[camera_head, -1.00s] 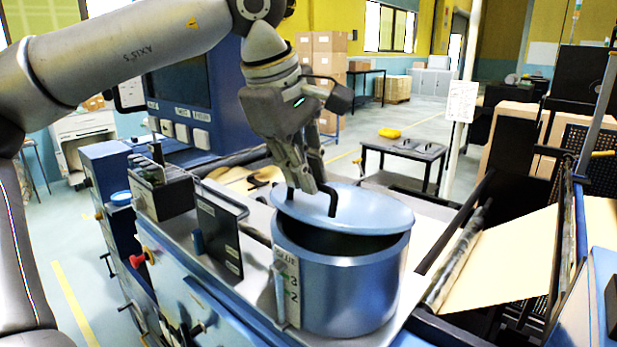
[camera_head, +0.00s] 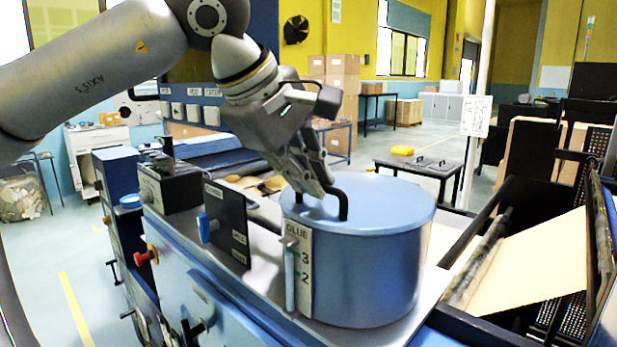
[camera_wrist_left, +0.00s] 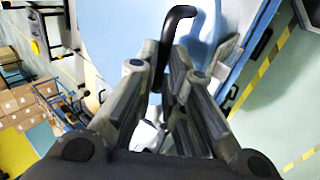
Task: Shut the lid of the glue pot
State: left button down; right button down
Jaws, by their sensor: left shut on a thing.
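The blue glue pot (camera_head: 375,275) stands on the machine's metal top in the head view, with a scale plate marked GLUE on its front. Its round blue lid (camera_head: 385,205) lies flat on the rim, and no dark gap shows between them. The lid has a black bent handle (camera_head: 343,200); it also shows in the left wrist view (camera_wrist_left: 178,18). My left gripper (camera_head: 322,188) is at the handle, its fingers shut on it. The fingers partly hide the handle's left part. My right gripper is in neither view.
A dark upright panel (camera_head: 227,225) and a black box (camera_head: 168,188) stand left of the pot. A dark frame with a tan paper sheet (camera_head: 525,262) is at the right. A low black table (camera_head: 425,168) stands behind on the floor.

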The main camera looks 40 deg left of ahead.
pick_arm(q)
jog(key=shift+f, duration=0.2)
jog(key=c, duration=1.5)
grip_release()
jog(key=shift+s+r, duration=0.25)
jog(key=shift+r, duration=0.25)
jog(key=v, duration=1.1)
jog(key=shift+a, duration=0.1)
